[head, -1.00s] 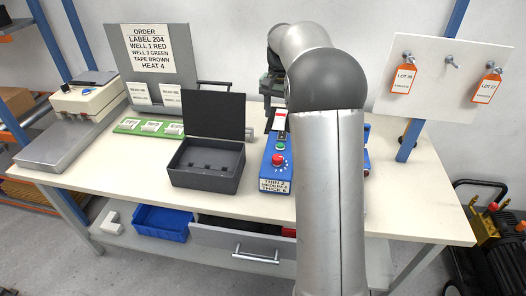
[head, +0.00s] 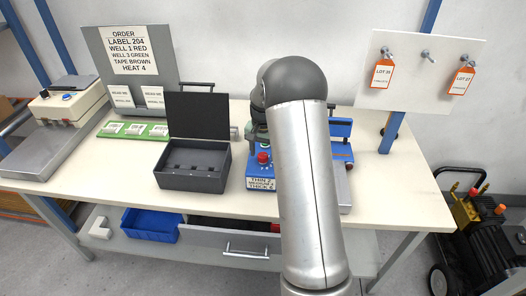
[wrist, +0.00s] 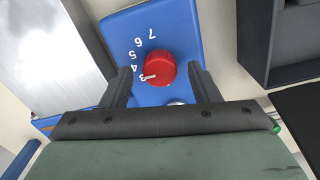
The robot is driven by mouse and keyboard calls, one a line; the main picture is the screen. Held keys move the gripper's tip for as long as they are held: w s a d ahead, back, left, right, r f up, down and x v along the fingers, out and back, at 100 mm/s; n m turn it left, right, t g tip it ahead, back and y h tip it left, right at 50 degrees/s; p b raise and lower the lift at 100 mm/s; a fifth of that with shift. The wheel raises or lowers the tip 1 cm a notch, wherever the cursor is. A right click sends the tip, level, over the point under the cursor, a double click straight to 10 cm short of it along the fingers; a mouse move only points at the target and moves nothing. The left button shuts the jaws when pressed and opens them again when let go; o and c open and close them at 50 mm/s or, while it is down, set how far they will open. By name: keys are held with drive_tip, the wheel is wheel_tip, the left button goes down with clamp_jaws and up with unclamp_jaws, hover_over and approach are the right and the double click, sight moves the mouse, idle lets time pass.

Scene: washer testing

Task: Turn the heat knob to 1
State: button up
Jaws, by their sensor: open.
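The red heat knob (wrist: 160,68) sits on a blue panel (wrist: 183,22) with white numbers, 3 to 7 readable in the wrist view. Its white pointer mark is by the 3. Lower numbers are hidden by my gripper. My gripper (wrist: 160,74) is open, with one dark finger on each side of the knob; I cannot tell if either touches it. In the head view the knob (head: 263,157) shows on the blue device (head: 257,171), just left of my arm, which hides much of the device. A label (head: 261,184) on its front reads THIN 2 and THICK 6.
An open dark box (head: 192,181) stands left of the device. An order board (head: 134,51) reading HEAT 4 and a green strip with cards (head: 133,131) are behind it. A pegboard (head: 430,70) with orange tags is at the back right. The front right tabletop is clear.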

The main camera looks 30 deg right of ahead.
drive_tip(key=shift+f, duration=0.35)
drive_tip(key=c, duration=1)
